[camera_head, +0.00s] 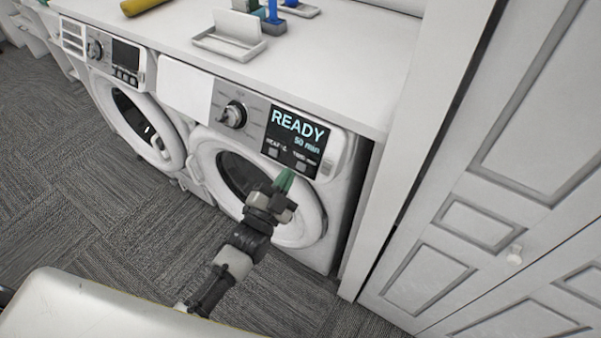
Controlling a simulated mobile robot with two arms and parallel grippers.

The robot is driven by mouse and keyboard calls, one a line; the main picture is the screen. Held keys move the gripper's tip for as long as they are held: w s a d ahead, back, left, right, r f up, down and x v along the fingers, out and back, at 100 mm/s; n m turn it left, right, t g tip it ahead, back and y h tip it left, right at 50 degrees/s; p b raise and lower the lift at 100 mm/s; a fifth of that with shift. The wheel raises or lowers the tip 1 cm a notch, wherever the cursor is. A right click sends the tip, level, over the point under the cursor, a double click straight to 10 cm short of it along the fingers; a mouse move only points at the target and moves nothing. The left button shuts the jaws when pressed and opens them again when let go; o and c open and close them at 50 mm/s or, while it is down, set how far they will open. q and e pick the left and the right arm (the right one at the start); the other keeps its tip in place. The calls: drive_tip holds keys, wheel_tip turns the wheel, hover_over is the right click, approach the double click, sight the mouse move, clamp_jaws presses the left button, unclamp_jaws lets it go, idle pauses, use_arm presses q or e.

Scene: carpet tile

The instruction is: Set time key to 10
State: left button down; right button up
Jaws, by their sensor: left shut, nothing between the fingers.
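The washing machine (200,136) on the right has a dark display (296,138) that reads "READY" and "50 min". Below the text are two small labelled keys; the right one, the time key (301,167), has a label that is hard to read but looks like "TIME min". The left key (273,152) has a blurred label. A round knob (233,115) is left of the display. My left gripper (284,180) has green fingertips, shut and empty, just below the display near the time key. I cannot tell whether it touches the panel. My right gripper is not in view.
A second machine (74,45) with its own knob and display stands at the left. A white counter (340,70) above holds a white tray (217,46) and a yellow item (140,5). White panelled cabinet doors (470,215) stand at the right. Grey carpet lies in front.

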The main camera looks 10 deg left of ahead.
sight(307, 152)
use_arm(q)
drive_tip(key=shift+w+d+f+b, duration=0.25)
drive_tip(key=shift+w+f+b, duration=0.2)
drive_tip(key=shift+w, duration=0.25)
drive_tip(key=shift+w+d+f+b, duration=0.3)
drive_tip(key=shift+w+b, duration=0.1)
drive_tip(key=shift+w, duration=0.3)
idle(1.0)
drive_tip(key=shift+w+d+f, duration=0.1)
drive_tip(key=shift+w+f, duration=0.05)
drive_tip(key=shift+w, duration=0.2)
drive_tip(key=shift+w+d+f+b, duration=0.1)
drive_tip(key=shift+w+f+b, duration=0.15)
drive_tip(key=shift+b, duration=0.25)
idle(0.4)
drive_tip(key=shift+r, duration=0.1)
drive_tip(key=shift+s+a+r+p, duration=0.25)
drive_tip(key=shift+s+r+p, duration=0.1)
drive_tip(key=shift+s+p, duration=0.35)
drive_tip(key=shift+w, duration=0.1)
